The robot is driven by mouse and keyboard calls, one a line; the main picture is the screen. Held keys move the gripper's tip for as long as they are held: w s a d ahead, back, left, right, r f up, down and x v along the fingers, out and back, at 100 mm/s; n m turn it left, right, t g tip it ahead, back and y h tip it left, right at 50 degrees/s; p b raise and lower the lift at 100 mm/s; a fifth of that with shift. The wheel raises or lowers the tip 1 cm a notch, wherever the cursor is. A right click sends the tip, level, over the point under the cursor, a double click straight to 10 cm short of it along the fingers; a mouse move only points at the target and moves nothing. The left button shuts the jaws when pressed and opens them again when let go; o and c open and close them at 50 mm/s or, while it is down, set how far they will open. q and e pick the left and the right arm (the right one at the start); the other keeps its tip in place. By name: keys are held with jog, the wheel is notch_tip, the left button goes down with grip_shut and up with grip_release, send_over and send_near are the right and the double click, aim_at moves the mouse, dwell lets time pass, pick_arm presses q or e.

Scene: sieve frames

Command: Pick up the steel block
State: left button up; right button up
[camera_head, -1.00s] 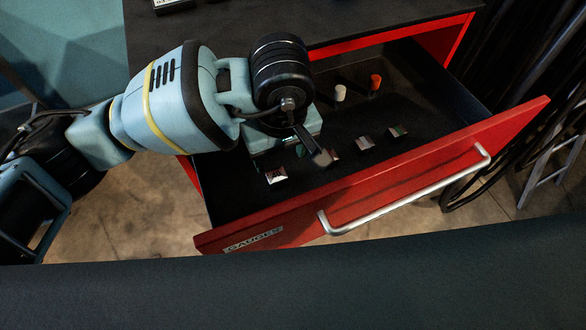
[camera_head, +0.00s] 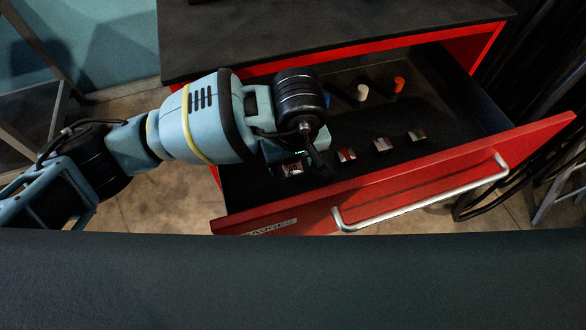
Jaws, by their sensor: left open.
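Several small, shiny metallic blocks stand in a row on the dark floor of the open red drawer. They are a leftmost block (camera_head: 292,170), a second block (camera_head: 347,155), a third block (camera_head: 382,144) and a rightmost block (camera_head: 417,136). Which one is the steel block I cannot tell for sure. My left gripper (camera_head: 309,165) reaches down into the drawer from the left, open, with a dark finger just right of the leftmost block. The gripper body hides part of that block. No block is visibly held. My right gripper is out of view.
A white cylinder (camera_head: 362,92) and an orange cylinder (camera_head: 398,85) stand farther back in the drawer. The red drawer front (camera_head: 440,170) with its silver handle (camera_head: 425,196) rises in front of the blocks. The dark cabinet top (camera_head: 330,35) lies behind.

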aim_at(294, 169)
pick_arm(q)
jog(key=shift+w+f, duration=0.1)
jog(key=shift+f, duration=0.75)
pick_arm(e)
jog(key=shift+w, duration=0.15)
pick_arm(q)
jog(key=c, duration=1.3)
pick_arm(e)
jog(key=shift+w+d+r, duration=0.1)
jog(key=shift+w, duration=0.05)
pick_arm(q)
jog(key=shift+r, duration=0.15)
notch_tip(294, 169, up, 10)
jog(key=shift+f, duration=0.1)
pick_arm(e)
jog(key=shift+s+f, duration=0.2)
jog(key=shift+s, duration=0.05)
